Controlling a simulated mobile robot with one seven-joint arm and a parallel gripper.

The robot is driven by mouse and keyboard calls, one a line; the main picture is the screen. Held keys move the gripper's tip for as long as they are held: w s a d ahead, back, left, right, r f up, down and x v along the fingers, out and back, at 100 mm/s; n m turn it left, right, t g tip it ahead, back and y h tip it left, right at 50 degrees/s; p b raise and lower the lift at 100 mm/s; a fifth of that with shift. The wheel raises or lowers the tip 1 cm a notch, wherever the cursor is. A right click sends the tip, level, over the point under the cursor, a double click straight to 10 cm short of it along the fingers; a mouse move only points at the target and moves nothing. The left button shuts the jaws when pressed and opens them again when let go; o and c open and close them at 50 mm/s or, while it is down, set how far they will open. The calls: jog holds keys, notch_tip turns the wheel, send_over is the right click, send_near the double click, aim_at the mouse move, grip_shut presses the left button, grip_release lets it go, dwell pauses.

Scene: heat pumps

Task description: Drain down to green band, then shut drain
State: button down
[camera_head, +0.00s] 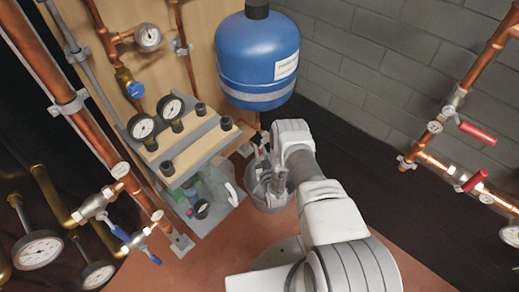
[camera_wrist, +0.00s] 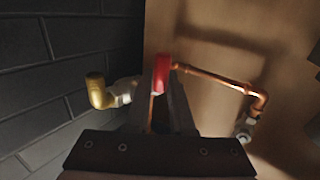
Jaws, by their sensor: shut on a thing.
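A red valve handle (camera_wrist: 161,66) stands between the fingers of my gripper (camera_wrist: 160,95) in the wrist view, and the gripper is shut on it. The valve has a brass elbow outlet (camera_wrist: 99,95) on its left and a copper pipe (camera_wrist: 215,78) on its right; its body is mostly hidden by my fingers. In the head view my arm reaches down to this spot below the blue tank (camera_head: 257,60), above a grey bucket (camera_head: 262,198). Several dial gauges show, among them one on the board (camera_head: 148,37); I cannot make out a green band or a reading.
Copper pipes with blue-handled valves (camera_head: 140,238) run at the left. Pipes with red handles (camera_head: 477,133) stand at the right. A grey block wall (camera_head: 380,55) is behind.

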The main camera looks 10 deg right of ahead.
jog(key=p, duration=0.1)
jog(key=g, duration=0.1)
jog(key=n+g+p, duration=0.1)
jog(key=shift+s+d+r+p, duration=0.2)
jog(key=shift+s+r+p, duration=0.05)
jog(key=shift+r+p, duration=0.05)
jog(key=shift+s+d+n+g+h+p, duration=0.3)
jog(key=shift+n+g+p, duration=0.35)
jog(key=shift+g, duration=0.3)
jog(key=shift+s+d+n+g+h+p, duration=0.1)
jog(key=shift+s+n+g+h+p, duration=0.1)
jog(key=shift+n+g+h+p, duration=0.45)
jog(key=shift+g+y, duration=0.25)
jog(key=shift+g, duration=0.15)
jog(key=c, duration=0.8)
grip_release()
jog(key=p+v, duration=0.5)
jog(key=v, duration=1.2)
jog(key=shift+s+a+r+p, duration=0.1)
jog(key=shift+s+p, duration=0.05)
jog(key=shift+p, duration=0.25)
